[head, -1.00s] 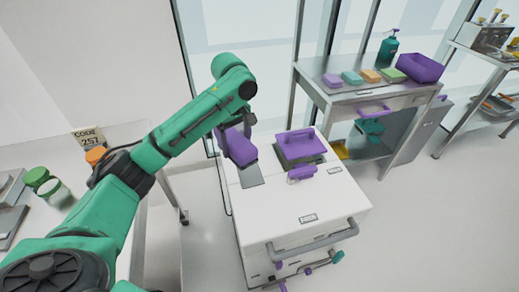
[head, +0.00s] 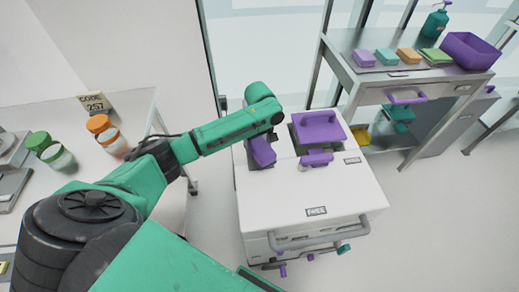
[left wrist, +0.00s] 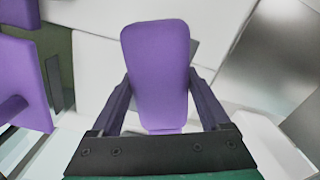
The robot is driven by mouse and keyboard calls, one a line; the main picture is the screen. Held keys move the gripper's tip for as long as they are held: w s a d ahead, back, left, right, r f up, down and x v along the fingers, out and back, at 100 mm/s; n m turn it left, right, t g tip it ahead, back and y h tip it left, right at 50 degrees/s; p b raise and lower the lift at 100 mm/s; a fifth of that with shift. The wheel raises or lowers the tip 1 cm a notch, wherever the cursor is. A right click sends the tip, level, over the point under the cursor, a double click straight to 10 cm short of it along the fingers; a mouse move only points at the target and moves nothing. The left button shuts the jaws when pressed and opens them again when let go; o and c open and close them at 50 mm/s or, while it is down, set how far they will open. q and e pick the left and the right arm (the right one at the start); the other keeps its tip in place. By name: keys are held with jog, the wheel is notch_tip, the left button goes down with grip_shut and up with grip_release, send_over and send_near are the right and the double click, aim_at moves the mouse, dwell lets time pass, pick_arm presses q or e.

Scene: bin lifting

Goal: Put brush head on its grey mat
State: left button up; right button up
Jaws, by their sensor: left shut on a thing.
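The purple brush head (head: 262,151) is over the left part of the white cart's top (head: 285,205). In the left wrist view, the purple brush head (left wrist: 157,65) stands between the two dark fingers of my left gripper (left wrist: 161,95), which is shut on it. A grey patch behind the brush head, seemingly the grey mat (left wrist: 194,52), shows at its edges in the left wrist view. The mat is mostly hidden by the brush head. I cannot tell whether the brush head touches it. My right gripper is not in view.
A purple lid-like panel (head: 318,127) and a purple handled piece (head: 316,158) are right of the brush head on the cart. A metal table (head: 375,82) with coloured blocks and a purple bin (head: 471,52) stands behind right. Jars (head: 107,136) are on the left table.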

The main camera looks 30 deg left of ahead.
aim_at(260, 145)
pick_arm(q)
jog(key=shift+f, duration=0.65)
jog(key=shift+w+f, duration=0.1)
jog(key=o, duration=1.4)
jog(key=shift+o, duration=0.2)
notch_tip(260, 145, up, 12)
jog(key=shift+r, duration=0.1)
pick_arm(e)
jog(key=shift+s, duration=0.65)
